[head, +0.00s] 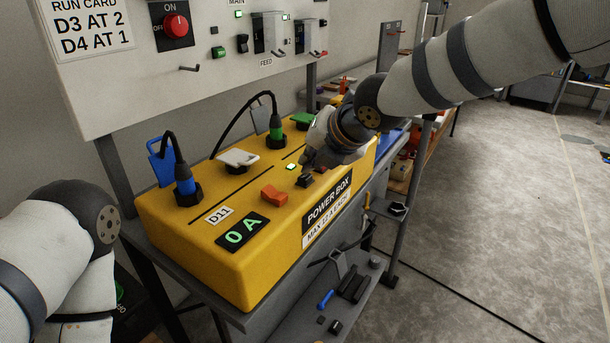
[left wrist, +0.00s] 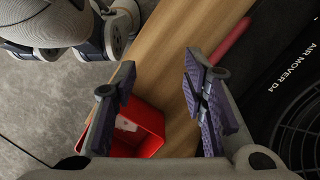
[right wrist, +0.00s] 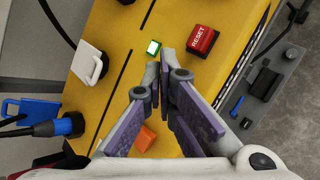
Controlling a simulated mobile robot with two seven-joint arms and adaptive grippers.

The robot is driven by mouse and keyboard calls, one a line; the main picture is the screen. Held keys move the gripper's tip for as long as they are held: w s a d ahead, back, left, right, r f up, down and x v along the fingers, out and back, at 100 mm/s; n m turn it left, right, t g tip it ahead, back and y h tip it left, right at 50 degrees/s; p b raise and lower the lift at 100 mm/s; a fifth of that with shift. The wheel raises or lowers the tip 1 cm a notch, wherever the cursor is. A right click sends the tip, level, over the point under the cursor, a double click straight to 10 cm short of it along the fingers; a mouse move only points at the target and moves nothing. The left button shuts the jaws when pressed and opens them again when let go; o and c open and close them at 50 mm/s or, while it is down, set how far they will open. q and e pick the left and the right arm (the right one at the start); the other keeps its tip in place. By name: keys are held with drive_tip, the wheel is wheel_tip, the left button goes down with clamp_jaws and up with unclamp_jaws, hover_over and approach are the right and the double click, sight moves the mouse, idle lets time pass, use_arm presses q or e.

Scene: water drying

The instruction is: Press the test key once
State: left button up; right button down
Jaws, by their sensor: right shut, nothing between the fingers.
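The yellow power box (head: 180,240) stands on a bench. A small lit key with a green frame (head: 290,166) is on its top, and it also shows in the right wrist view (right wrist: 153,47). No label on it can be read; it is probably the test key. My right gripper (head: 303,160) is shut and empty, its tips close beside this key; contact cannot be told. In the right wrist view the fingertips (right wrist: 166,52) lie between the lit key and the red RESET key (right wrist: 202,40). My left gripper (left wrist: 158,78) is open and empty in the left wrist view.
An orange rocker (head: 273,194) and a display (head: 243,232) reading 0 A sit on the box. Blue and green plugs with cables stand behind. A wall panel (head: 120,90) is above. A red bin (left wrist: 140,128) and an air mover (left wrist: 295,80) lie below my left gripper.

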sight(309, 175)
drive_tip(key=shift+f, duration=0.45)
idle(0.5)
drive_tip(key=shift+r, duration=0.85)
drive_tip(key=shift+r, duration=0.1)
drive_tip(key=shift+r, duration=2.45)
